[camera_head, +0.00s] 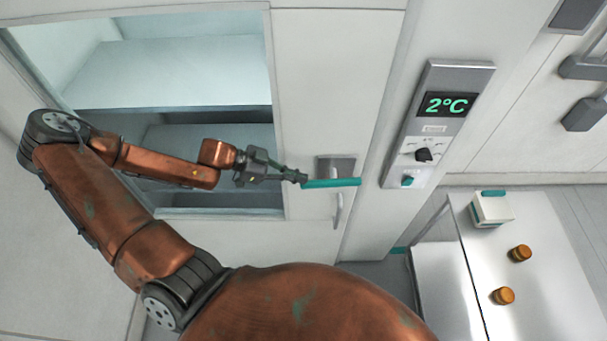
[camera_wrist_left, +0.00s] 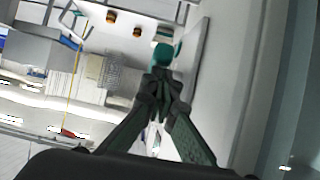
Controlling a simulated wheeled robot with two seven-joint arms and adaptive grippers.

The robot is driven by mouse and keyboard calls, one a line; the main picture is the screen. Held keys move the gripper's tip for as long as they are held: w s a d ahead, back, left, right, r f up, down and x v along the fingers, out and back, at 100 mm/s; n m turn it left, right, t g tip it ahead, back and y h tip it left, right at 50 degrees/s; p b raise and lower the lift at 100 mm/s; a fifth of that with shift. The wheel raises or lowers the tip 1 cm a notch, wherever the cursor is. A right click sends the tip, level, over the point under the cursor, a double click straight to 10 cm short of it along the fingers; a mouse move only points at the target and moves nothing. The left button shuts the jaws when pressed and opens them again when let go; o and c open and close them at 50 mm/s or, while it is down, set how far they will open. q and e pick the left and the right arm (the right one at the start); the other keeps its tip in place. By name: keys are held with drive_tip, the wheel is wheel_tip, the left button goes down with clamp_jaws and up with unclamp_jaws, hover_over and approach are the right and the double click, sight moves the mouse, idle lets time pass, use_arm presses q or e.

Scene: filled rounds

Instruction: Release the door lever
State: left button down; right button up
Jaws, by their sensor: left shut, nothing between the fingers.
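The door lever (camera_head: 332,183) is a teal bar on a grey metal plate (camera_head: 336,167) on the pale door. It lies about level in the head view. My left gripper (camera_head: 303,177) is shut and empty, with its fingertips at the lever's left end. In the left wrist view the closed fingertips (camera_wrist_left: 161,76) sit just below a teal end of the lever (camera_wrist_left: 163,54). I cannot tell whether they touch it. My right gripper does not show.
The door has a large window (camera_head: 180,75) with shelves behind it. A control panel (camera_head: 436,120) reading 2°C is right of the door. A metal table (camera_head: 530,285) at lower right holds a white box (camera_head: 491,210) and two orange-brown jars (camera_head: 520,253).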

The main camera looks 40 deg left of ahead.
use_arm(q)
wheel_tip(320, 180, down, 9)
drive_tip(key=d+t+h+b, duration=0.1)
drive_tip(key=t+h+b, duration=0.4)
drive_tip(key=b, duration=0.5)
drive_tip(key=shift+w+d+h, duration=0.15)
drive_tip(key=shift+w+h, duration=0.25)
drive_tip(key=shift+h, duration=0.4)
drive_tip(key=shift+r, duration=0.1)
drive_tip(key=r+v, duration=0.3)
drive_tip(key=v, duration=0.9)
drive_tip(key=shift+s+a+r, duration=0.15)
drive_tip(key=shift+s+a, duration=0.2)
drive_tip(key=shift+a, duration=0.3)
